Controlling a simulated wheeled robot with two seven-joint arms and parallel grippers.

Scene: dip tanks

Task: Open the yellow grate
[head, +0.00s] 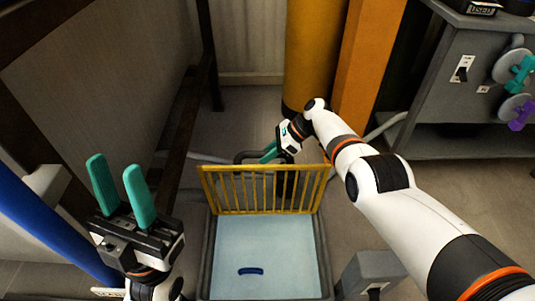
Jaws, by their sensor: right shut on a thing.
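The yellow grate (262,172) stands up steeply at the far end of the grey tank (207,255), so the tank's top is uncovered. Pale blue liquid (270,240) shows inside, with a small dark blue curved piece (251,271) in it. My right gripper (268,153) is at the grate's top edge, shut on the grate; its fingertips are partly hidden behind the bar. My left gripper (122,183) is open and empty, to the left of the tank, with its teal fingers pointing up.
A yellow column (312,55) and an orange post (367,65) stand behind the tank. A grey cabinet (450,90) with a switch and coloured knobs is at the right. A dark metal frame (208,55) is at the left. A grey box (370,272) stands right of the tank.

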